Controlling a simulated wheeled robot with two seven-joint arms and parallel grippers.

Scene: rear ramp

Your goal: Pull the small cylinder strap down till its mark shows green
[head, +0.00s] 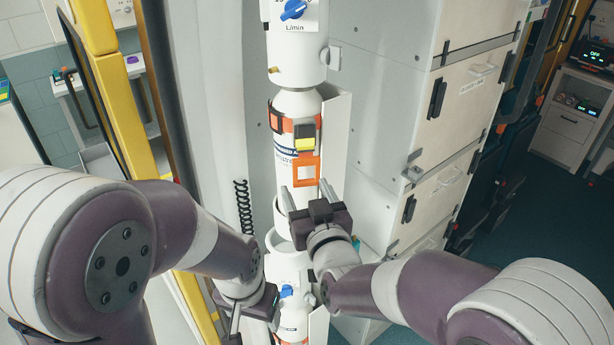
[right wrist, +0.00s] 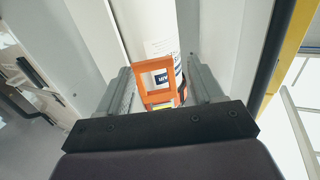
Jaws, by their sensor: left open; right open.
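A white cylinder (head: 284,165) stands upright against the wall panel, with an orange strap (head: 276,119) around its upper part. The strap has a black buckle with a yellow mark (head: 306,144); no green shows. An orange square pull loop (head: 306,171) hangs below the buckle. It also shows in the right wrist view (right wrist: 141,77), between my finger lines. My right gripper (head: 307,192) is open just below the loop, apart from it as far as I can see. My left gripper (head: 252,312) is low at the left, its jaws open and partly hidden.
A second white cylinder (head: 294,315) with a blue knob (head: 286,291) stands below. A white valve unit with another blue knob (head: 292,10) is above. Grey cabinets (head: 445,120) with black latches rise close on the right. A yellow rail (head: 118,95) runs on the left.

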